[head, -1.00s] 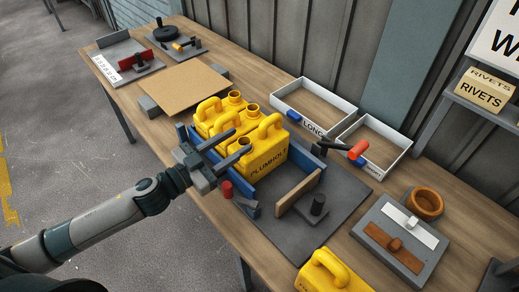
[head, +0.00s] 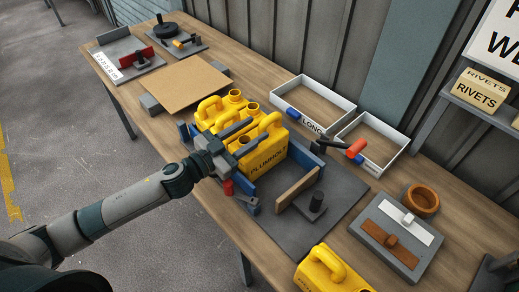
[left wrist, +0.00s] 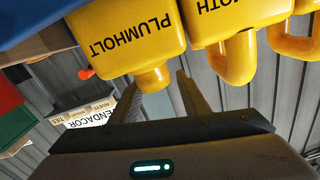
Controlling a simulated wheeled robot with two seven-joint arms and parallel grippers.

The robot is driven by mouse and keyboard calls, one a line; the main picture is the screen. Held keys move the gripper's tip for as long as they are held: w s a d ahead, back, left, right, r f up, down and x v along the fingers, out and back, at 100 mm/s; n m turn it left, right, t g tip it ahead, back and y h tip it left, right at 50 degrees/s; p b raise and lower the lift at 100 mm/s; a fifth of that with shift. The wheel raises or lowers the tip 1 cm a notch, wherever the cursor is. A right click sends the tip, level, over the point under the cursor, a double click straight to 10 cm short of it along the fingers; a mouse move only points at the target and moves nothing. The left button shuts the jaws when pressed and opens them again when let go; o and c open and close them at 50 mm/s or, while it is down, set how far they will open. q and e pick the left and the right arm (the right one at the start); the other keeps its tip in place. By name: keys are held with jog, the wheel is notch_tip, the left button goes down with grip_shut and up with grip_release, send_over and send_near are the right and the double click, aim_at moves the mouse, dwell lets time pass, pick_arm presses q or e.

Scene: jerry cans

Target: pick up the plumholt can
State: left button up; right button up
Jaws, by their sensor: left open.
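The yellow plumholt can (head: 266,160) stands upright at the near end of a row of yellow cans, its label facing the front. My left gripper (head: 250,132) is open over its top, with the fingers across the spout and handle area. In the left wrist view the plumholt can (left wrist: 125,38) appears upside down, and its spout (left wrist: 152,78) shows between the open fingers of my left gripper (left wrist: 160,92). Whether the fingers touch it I cannot tell. My right gripper is not in view.
Two more yellow cans (head: 207,110) stand close behind; one, labelled "…OTH" (left wrist: 225,18), shows in the wrist view. Blue walls (head: 306,160) flank the row. Another yellow can (head: 322,275) stands at the front. White trays (head: 352,108) lie behind.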

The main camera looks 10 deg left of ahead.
aim_at(265, 122)
pick_arm(q)
jog(key=p+x, duration=0.1)
jog(key=x, duration=0.4)
dwell(0.4)
